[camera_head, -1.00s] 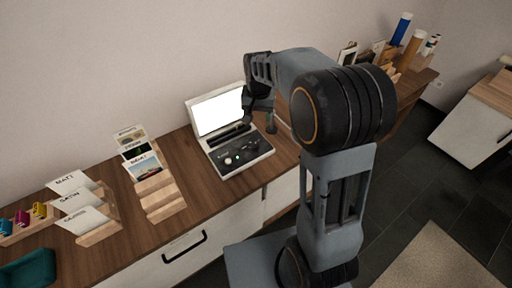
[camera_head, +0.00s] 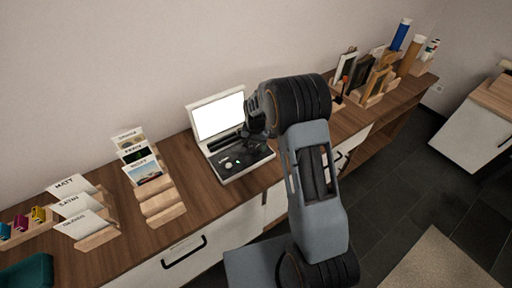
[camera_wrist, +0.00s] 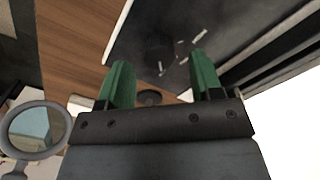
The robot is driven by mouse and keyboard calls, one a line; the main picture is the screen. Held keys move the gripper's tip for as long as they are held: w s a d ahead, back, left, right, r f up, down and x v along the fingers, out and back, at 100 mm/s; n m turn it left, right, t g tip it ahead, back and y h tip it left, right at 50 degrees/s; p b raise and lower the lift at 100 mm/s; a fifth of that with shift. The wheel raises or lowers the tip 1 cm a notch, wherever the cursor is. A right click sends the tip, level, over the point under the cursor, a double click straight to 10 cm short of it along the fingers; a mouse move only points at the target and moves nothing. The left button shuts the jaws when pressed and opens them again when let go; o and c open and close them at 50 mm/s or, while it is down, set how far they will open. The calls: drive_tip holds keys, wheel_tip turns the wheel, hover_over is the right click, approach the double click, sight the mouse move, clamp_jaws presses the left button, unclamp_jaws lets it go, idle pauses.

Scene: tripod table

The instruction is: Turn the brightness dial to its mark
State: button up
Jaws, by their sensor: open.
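The light box (camera_head: 217,116) stands open on the wooden counter, its lid showing a bright white screen. My gripper (camera_wrist: 159,64) is open, with a green finger on each side of the dial in the picture. I cannot tell how high the fingers are above it. In the head view my wrist covers the panel's right part.
A stepped wooden card holder (camera_head: 163,206) and lettered sample cards (camera_head: 78,206) stand left of the box. A round mirror-like disc (camera_wrist: 36,130) shows at left in the wrist view. A rack of frames and tubes (camera_head: 378,78) stands at the right.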

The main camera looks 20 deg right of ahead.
drive_tip(key=shift+f, duration=1.05)
drive_tip(key=c, duration=0.9)
